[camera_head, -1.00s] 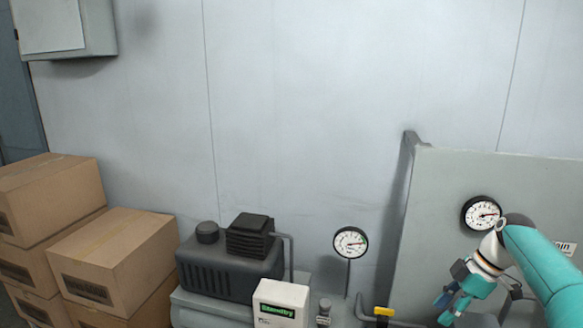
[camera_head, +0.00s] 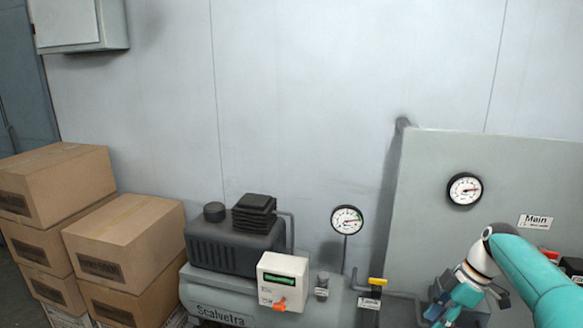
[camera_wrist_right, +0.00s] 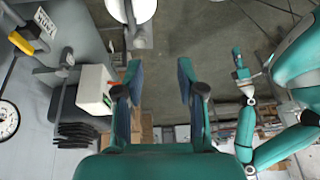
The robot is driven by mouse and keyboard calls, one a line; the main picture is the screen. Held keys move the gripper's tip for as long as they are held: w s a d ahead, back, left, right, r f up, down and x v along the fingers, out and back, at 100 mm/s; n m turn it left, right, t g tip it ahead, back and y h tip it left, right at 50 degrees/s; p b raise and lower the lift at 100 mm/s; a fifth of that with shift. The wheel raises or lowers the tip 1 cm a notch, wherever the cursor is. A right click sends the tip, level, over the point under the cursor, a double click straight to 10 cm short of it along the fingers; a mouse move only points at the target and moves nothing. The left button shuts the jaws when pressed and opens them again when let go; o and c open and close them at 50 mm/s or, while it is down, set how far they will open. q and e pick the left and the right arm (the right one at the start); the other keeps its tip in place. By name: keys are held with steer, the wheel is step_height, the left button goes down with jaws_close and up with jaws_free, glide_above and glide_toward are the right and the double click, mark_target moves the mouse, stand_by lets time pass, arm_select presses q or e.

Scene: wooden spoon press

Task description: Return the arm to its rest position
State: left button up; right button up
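My right arm comes in from the right in the head view, with its gripper (camera_head: 440,314) low at the picture's bottom, in front of the grey panel (camera_head: 420,230). In the right wrist view the two fingers of this gripper (camera_wrist_right: 158,75) stand well apart, with nothing between them. My other arm shows at the right of the wrist view. The small teal end there looks like my left gripper (camera_wrist_right: 239,65), but its fingers are too small to read. The left arm is outside the head view.
A compressor (camera_head: 235,240) with a white control box (camera_head: 283,272), a gauge (camera_head: 347,220) and a yellow-handled valve (camera_head: 377,282) stands left of the right gripper. A second gauge (camera_head: 464,189) sits on the panel. Cardboard boxes (camera_head: 125,245) are stacked at left.

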steer(key=s+a+f+g+b, duration=0.2)
steer(key=s+a+f, duration=0.25)
steer(key=f, duration=0.55)
steer(key=s+a+f+g+b, duration=0.2)
steer(key=s+a+f, duration=0.25)
steer(key=f, duration=0.55)
steer(key=s+a+f+m+t+b, duration=0.1)
steer(key=s+a+f+m+t, duration=0.1)
steer(key=s+a+f+m, duration=0.3)
steer(key=s+a+f+m+t+b, duration=0.2)
steer(key=s+a+f+m, duration=0.3)
steer(key=s+f+m, duration=0.7)
steer(key=shift+s+a+f+m+t+h, duration=0.35)
steer(key=shift+s+f, duration=0.2)
steer(key=shift+s, duration=0.7)
steer(key=shift+d, duration=0.15)
